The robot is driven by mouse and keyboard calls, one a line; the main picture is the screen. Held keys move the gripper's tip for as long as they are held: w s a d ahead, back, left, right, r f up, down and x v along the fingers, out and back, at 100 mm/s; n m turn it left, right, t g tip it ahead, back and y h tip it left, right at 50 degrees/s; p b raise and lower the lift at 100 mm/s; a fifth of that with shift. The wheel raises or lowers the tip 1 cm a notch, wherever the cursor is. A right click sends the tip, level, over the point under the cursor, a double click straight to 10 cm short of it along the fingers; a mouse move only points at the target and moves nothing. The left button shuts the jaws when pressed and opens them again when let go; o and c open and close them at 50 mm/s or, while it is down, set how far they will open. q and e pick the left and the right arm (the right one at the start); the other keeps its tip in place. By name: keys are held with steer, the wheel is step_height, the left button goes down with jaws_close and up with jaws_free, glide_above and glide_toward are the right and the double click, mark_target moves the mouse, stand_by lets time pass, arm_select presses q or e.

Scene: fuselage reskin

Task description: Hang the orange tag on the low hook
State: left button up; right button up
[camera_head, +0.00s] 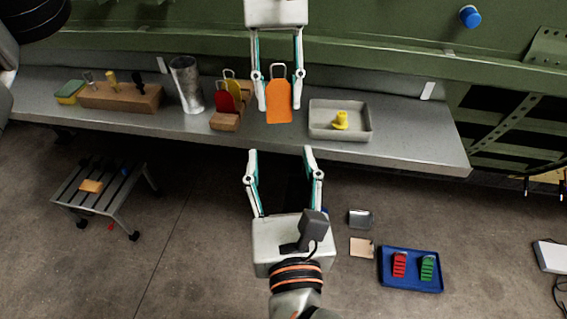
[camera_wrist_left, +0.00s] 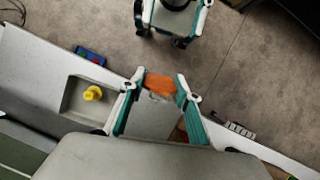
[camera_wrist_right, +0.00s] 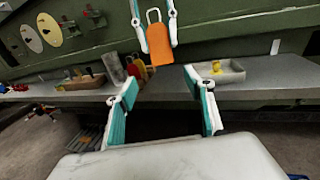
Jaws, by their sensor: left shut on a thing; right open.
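The orange tag (camera_head: 279,104) has a wire loop at its top and is upright above the bench's front part. My left gripper (camera_head: 279,106) reaches in from the top of the head view and is shut on the tag, a finger at each side edge. The left wrist view shows the tag (camera_wrist_left: 160,85) between the fingertips; the right wrist view shows it (camera_wrist_right: 159,46) upright, loop up. My right gripper (camera_head: 280,152) is open and empty, in front of the bench and below the tag. I cannot make out the low hook in any view.
On the bench (camera_head: 420,135), a wooden holder (camera_head: 228,121) with red and yellow tags and a metal cup (camera_head: 187,84) stand left of the orange tag. A grey tray (camera_head: 318,130) with a yellow piece (camera_head: 340,121) stands right. The green fuselage wall (camera_head: 380,50) rises behind.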

mark_target(276, 120)
steer(key=w, duration=1.1)
steer(key=shift+w+a, duration=0.15)
steer(key=shift+a, duration=0.2)
steer(key=c, duration=1.2)
arm_select(q)
steer(key=o, duration=0.9)
